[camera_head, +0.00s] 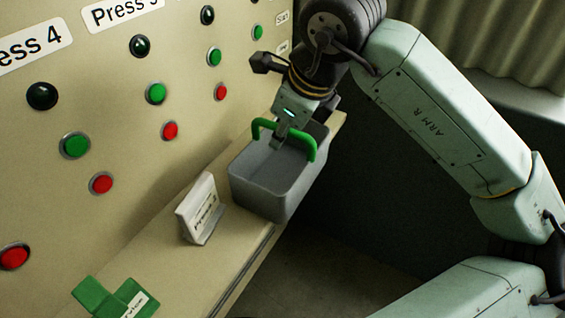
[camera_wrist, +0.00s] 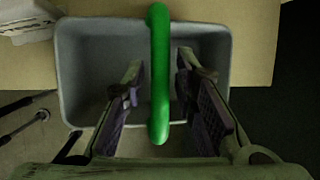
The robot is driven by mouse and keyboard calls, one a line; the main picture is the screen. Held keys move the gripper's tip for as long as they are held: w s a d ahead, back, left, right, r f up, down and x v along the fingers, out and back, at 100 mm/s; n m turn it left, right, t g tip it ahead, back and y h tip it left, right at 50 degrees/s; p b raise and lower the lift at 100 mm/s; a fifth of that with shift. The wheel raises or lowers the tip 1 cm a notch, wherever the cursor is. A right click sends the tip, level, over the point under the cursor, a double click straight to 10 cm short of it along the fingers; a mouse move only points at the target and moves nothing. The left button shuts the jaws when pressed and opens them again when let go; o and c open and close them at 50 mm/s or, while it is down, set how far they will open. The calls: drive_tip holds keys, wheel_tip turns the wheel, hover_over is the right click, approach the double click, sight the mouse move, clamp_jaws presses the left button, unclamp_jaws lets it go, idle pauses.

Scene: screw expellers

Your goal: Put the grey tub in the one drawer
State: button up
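The grey tub (camera_head: 262,194) is at the far end of the beige ledge, upright, with a green arched handle (camera_head: 308,147) over its open top. The tub looks empty. In the wrist view the tub (camera_wrist: 85,50) reaches past the ledge's edge, and the green handle (camera_wrist: 160,75) runs between my fingers. My gripper (camera_head: 280,140) is over the tub at the handle. In the wrist view my gripper (camera_wrist: 160,85) is open, with a gap on both sides of the handle. I cannot make out a drawer.
The beige ledge (camera_head: 150,245) runs along a panel with green, red and black buttons (camera_head: 75,145). A white label stand (camera_head: 200,210) is close to the tub's near side. A green labelled object (camera_head: 115,298) lies at the near end. Dark open space lies right of the ledge.

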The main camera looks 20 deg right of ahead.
clamp_jaws()
drive_tip(key=shift+r, duration=0.1)
idle(0.6)
